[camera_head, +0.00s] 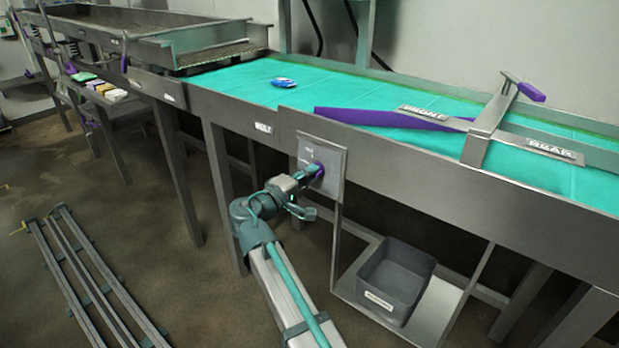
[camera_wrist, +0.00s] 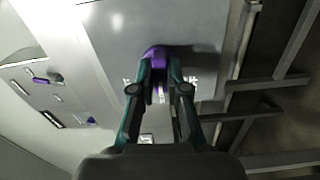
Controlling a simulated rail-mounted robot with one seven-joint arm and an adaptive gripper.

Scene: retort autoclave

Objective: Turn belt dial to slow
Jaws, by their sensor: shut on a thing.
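The belt dial is a purple knob (camera_head: 319,170) on a grey metal panel (camera_head: 333,160) below the conveyor's side rail. In the wrist view the purple knob (camera_wrist: 154,56) shows between my fingertips, with the panel (camera_wrist: 120,40) behind it. My gripper (camera_head: 308,174) is at the panel and shut on the knob; it also shows in the wrist view (camera_wrist: 160,75). The fingers hide much of the knob. Small white marks show around it, but the lettering is too small to read, so I cannot tell the dial's setting.
The teal belt (camera_head: 240,82) carries a small blue packet (camera_head: 284,83). A purple diverter (camera_head: 365,117) and a metal arm with a purple handle (camera_head: 530,92) sit at right. A grey bin (camera_head: 395,280) stands on a low shelf. Rails (camera_head: 85,275) lie on the floor at left.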

